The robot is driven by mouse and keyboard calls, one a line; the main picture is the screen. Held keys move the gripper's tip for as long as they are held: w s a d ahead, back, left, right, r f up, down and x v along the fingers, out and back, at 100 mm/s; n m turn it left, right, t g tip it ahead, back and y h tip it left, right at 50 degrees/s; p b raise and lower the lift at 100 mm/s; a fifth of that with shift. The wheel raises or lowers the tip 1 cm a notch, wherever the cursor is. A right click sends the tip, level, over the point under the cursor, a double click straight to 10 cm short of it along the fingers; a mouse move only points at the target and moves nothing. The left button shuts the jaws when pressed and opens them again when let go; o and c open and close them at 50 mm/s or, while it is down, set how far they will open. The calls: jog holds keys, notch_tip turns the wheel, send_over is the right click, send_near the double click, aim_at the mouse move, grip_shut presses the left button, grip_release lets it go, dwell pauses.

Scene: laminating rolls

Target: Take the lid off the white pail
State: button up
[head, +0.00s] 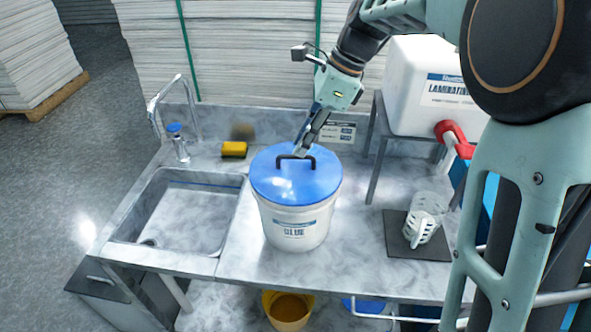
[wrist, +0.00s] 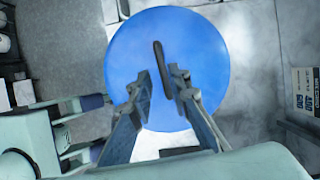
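The white pail (head: 295,226) stands upright on the grey counter, with a label reading "GLUE". Its round blue lid (head: 268,182) sits on top and fills the middle of the wrist view (wrist: 205,40). A dark bar handle (head: 284,157) rises from the lid; it also shows in the wrist view (wrist: 159,60). My gripper (head: 303,146) is just above the lid, at the handle. In the wrist view my gripper (wrist: 161,78) is open, its fingers on either side of the handle with gaps showing. Whether the fingertips touch the lid is unclear.
A sink (head: 180,212) with a tap (head: 166,110) lies left of the pail, and a yellow sponge (head: 234,149) behind it. A white tank (head: 425,85) with a red valve stands on a rack at right. A white perforated cup (head: 424,220) sits on a dark mat.

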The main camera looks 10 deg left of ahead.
aim_at(296, 158)
jog(key=x, duration=0.5)
jog(key=shift+w+f, duration=0.15)
jog(key=shift+f, duration=0.05)
jog(key=shift+d, duration=0.1)
grip_shut()
